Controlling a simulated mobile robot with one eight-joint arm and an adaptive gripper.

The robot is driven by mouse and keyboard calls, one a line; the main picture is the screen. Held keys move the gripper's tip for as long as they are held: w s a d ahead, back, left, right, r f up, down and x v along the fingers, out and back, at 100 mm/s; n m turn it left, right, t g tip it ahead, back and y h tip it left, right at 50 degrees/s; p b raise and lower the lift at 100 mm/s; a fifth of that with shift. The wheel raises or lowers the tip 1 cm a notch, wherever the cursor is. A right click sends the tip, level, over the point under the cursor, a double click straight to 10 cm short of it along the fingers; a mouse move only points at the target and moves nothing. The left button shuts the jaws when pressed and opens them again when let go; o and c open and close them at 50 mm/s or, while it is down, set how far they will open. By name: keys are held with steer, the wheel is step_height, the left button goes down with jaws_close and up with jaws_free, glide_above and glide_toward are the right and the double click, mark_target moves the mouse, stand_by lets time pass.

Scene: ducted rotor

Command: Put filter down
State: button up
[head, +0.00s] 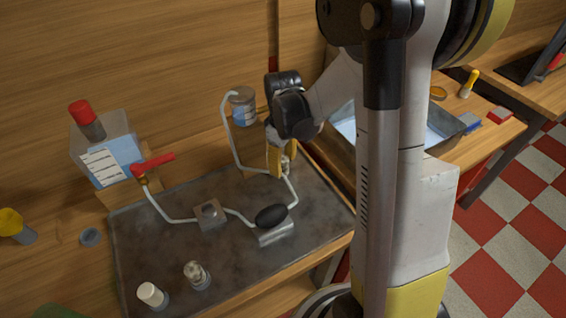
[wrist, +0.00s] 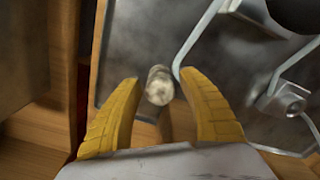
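My gripper (head: 281,165) is low over the back right part of the dark metal tray (head: 150,262). In the wrist view its two yellow fingers (wrist: 158,86) are spread. A small pale, mottled cylinder, which looks like the filter (wrist: 158,80), sits between the fingertips with a narrow gap on each side. I cannot tell whether it rests on something below. In the head view the fingers and the arm largely hide that spot. A bent pale tube (head: 234,145) runs down next to the gripper and also shows beside the right finger in the wrist view (wrist: 198,38).
A labelled jar (head: 243,108) stands behind the gripper. A clear tank (head: 108,150), a red-handled valve (head: 152,165) and a black bulb (head: 272,215) are to the left and front. A white-capped cylinder (head: 152,295) and a small glass vial (head: 197,275) stand at the tray's front.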

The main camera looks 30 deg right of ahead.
mark_target(283, 159)
step_height(283, 159, up, 12)
steer(key=p, duration=0.5)
steer(key=s+a+r+m+t, duration=0.6)
steer(key=s+a+r, duration=0.3)
steer(key=s, duration=0.4)
steer(key=shift+a+r+t, duration=0.25)
steer(key=shift+a+t, duration=0.2)
steer(key=shift+t, duration=0.15)
steer(key=shift+a, duration=0.1)
